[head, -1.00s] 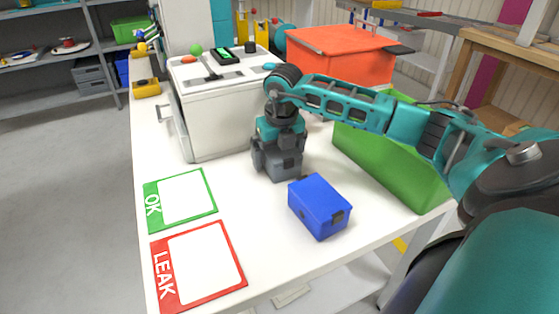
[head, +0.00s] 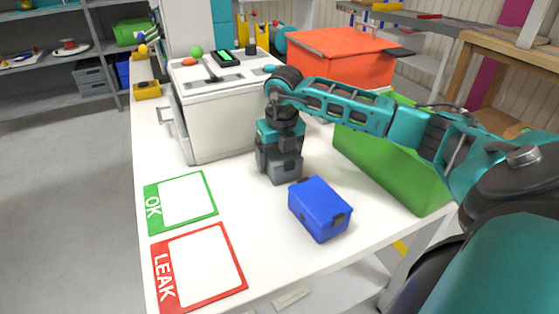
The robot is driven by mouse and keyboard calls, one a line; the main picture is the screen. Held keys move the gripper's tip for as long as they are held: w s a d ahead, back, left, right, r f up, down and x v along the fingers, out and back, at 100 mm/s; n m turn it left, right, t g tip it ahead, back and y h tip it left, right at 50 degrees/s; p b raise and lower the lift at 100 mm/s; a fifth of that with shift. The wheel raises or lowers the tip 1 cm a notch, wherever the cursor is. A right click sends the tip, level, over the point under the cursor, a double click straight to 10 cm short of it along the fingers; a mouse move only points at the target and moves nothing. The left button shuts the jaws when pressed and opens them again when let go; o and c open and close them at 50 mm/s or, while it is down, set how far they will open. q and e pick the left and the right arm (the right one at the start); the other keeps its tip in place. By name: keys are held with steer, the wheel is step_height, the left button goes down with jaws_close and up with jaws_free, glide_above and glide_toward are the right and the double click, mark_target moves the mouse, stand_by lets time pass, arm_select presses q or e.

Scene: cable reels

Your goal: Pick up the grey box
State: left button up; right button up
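The grey box (head: 286,172) is a small box standing on the white table, beside the back corner of a blue box (head: 320,208). My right gripper (head: 279,162) points straight down over the grey box, with its dark fingers close against the sides, and looks shut on it. The fingers and gripper body hide the upper part of the grey box. The box still appears to rest on the table. My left gripper is not in view.
A white machine (head: 222,115) stands just behind and left of my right gripper. A green bin (head: 390,165) is to the right, an orange-red bin (head: 342,60) behind. A green OK mat (head: 181,200) and red LEAK mat (head: 198,268) lie at front left.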

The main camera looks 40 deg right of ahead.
steer(key=shift+r, duration=0.1)
step_height(320, 180, up, 20)
steer(key=p, duration=0.3)
steer(key=shift+r, duration=0.2)
